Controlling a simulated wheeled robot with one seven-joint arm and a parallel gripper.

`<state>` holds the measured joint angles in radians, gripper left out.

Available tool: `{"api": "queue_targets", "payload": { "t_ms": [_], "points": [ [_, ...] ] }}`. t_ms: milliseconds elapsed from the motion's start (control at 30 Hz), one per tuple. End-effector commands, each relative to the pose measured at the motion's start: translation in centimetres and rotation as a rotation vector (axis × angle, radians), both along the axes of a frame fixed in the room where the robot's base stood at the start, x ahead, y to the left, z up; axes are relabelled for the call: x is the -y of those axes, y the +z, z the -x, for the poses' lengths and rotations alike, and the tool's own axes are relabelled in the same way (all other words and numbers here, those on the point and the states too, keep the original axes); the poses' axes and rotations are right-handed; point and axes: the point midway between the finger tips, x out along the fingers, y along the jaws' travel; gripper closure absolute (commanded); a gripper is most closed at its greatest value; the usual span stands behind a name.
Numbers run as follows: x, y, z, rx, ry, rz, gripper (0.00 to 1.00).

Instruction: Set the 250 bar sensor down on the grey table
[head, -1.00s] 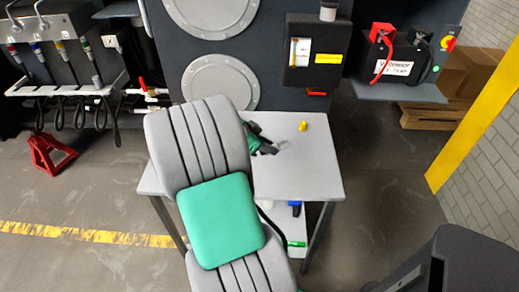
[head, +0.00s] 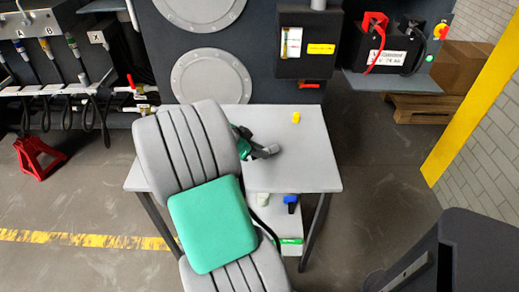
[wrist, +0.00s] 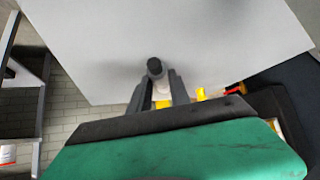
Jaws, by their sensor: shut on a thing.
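My gripper (wrist: 155,92) is shut on the sensor (wrist: 155,68), a small cylinder with a dark end and a paler body between the fingers in the wrist view. In the head view my gripper (head: 266,152) is over the grey table (head: 310,165), right of my grey and green arm, which covers the table's left part. The sensor's marking cannot be read. Whether it touches the tabletop cannot be told. In the wrist view the pale tabletop (wrist: 190,35) fills the upper middle.
A small yellow piece (head: 296,117) stands near the table's back edge. The table's right part is bare. A lower shelf holds a blue item (head: 291,203) and a green one (head: 291,241). A dark machine with a gauge box (head: 308,45) stands behind the table.

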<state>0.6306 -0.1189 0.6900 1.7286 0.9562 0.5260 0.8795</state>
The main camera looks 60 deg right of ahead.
Motion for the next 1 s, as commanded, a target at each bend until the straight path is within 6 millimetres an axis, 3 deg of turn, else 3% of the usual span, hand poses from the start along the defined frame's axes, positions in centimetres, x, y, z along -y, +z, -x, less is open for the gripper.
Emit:
{"api": "queue_targets", "payload": {
  "t_ms": [467, 500, 800, 1000],
  "points": [
    [0.0, -0.4, -0.01, 0.0, 0.0, 0.0, 1.0],
    [0.01, -0.41, -0.02, 0.001, 0.001, 0.0, 0.76],
    [0.0, -0.32, -0.01, 0.0, 0.0, 0.0, 0.51],
    [-0.02, -0.35, 0.0, -0.001, 0.001, 0.0, 0.51]
  ]
}}
